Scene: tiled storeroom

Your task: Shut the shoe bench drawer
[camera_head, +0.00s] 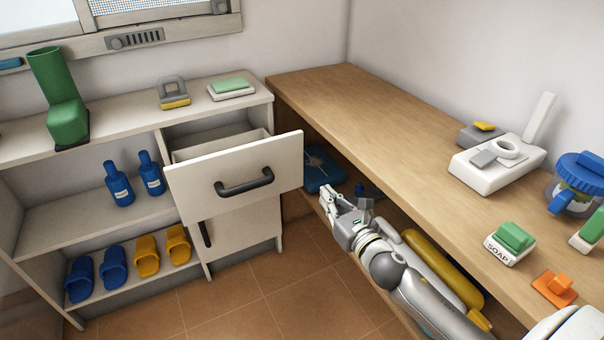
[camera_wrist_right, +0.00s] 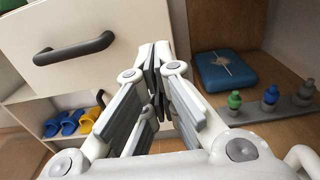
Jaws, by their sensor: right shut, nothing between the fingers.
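The shoe bench (camera_head: 265,95) is pale wood and stands against the back wall. Its upper drawer (camera_head: 285,165) is pulled out, with its white front well forward of the bench and a dark bar handle (camera_head: 244,182) on it. The drawer front also shows in the right wrist view (camera_wrist_right: 60,72), at upper left, with its handle (camera_wrist_right: 74,47). My right gripper (camera_head: 328,194) is shut and empty, to the right of and apart from the drawer front. In the right wrist view its fingers (camera_wrist_right: 155,70) meet beside the drawer's right edge. My left gripper is not in view.
A wooden counter (camera_head: 365,100) runs along the right wall, with a shelf below holding a blue box (camera_head: 320,170) and a yellow cylinder (camera_head: 440,268). Blue and yellow slippers (camera_head: 147,255) sit on the bench's lower shelf. The tiled floor (camera_head: 270,300) in front is clear.

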